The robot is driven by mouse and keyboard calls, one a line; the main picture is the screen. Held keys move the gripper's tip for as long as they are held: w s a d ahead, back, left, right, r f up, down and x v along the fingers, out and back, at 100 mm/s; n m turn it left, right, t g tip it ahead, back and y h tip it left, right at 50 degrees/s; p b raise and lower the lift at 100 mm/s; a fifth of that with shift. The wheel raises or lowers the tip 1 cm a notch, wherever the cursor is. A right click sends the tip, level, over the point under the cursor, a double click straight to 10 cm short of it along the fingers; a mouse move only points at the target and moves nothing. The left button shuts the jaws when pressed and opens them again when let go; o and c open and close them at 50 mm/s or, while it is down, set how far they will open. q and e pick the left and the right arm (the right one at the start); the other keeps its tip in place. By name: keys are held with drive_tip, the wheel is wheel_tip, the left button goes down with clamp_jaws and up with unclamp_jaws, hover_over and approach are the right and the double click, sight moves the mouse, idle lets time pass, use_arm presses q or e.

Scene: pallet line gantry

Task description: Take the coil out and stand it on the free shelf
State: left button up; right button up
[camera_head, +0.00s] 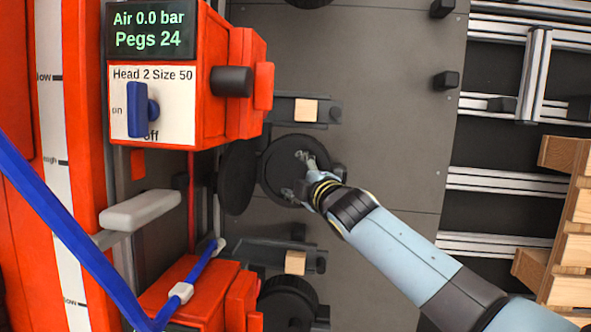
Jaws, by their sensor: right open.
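A round black canister (271,160) sits near the middle of the view, with a dark disc-shaped lid (238,178) standing open on its left side. I cannot make out a separate coil inside it; the inside is dark and partly hidden by my gripper. My right gripper (296,175) is over the canister, reaching in from the lower right. Its fingers are spread apart with nothing seen between them. Whether they touch anything inside I cannot tell. My left gripper is not in view. No shelf can be picked out with certainty.
A red machine head (180,100) with a blue switch (138,110) and a display reading "Air 0.0 bar, Pegs 24" stands left. A grey handle (140,210) and a blue hose (70,225) are below. Wooden pallet boards (570,250) and aluminium rails (500,180) lie right.

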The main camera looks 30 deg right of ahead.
drive_tip(key=c, duration=1.1)
drive_tip(key=shift+c, duration=0.6)
drive_tip(key=shift+r, duration=0.15)
